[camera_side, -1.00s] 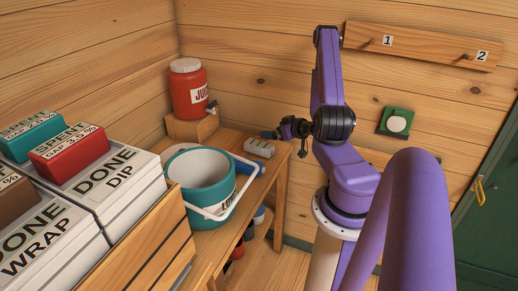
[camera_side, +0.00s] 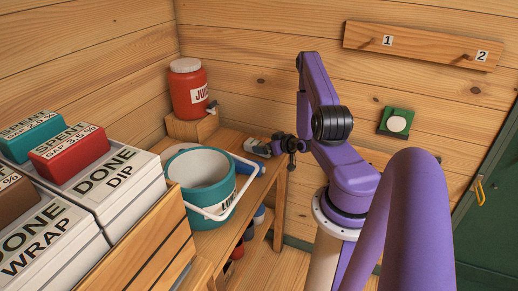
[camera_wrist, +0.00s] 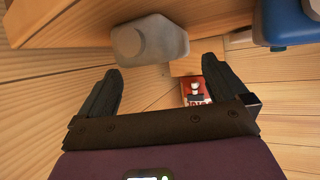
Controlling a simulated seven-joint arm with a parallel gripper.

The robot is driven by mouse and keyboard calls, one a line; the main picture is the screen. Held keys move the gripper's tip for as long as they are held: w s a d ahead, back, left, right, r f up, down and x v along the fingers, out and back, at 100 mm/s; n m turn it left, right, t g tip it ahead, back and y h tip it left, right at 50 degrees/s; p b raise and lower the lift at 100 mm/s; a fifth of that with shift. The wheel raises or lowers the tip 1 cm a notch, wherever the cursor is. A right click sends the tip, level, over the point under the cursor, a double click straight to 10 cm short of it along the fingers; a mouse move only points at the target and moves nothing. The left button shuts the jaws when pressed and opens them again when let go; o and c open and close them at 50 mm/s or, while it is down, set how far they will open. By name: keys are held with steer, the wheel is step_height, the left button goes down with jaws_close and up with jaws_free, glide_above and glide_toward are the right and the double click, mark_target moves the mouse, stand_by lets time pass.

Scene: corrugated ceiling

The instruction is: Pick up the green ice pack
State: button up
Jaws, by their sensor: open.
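I see no clearly green ice pack on the table or near my gripper. My gripper (camera_side: 268,147) is open and empty at the far right corner of the wooden table (camera_side: 228,236) in the side view. In the wrist view, my gripper (camera_wrist: 160,85) has its two dark fingers apart. A grey block with a raised round cap (camera_wrist: 150,40) is just beyond the fingertips, between their lines. It appears apart from both fingers.
A teal bucket (camera_side: 172,199) with a white handle stands on the table. A red juice jug (camera_side: 188,92) is on a wooden stand behind. A blue thing (camera_wrist: 292,20) and a small red item (camera_wrist: 194,90) show in the wrist view. A green wall plate (camera_side: 384,122) is right.

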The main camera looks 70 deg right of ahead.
mark_target(250, 142)
steer(key=shift+x, duration=1.4)
steer(key=c, duration=1.4)
steer(key=shift+r, duration=0.1)
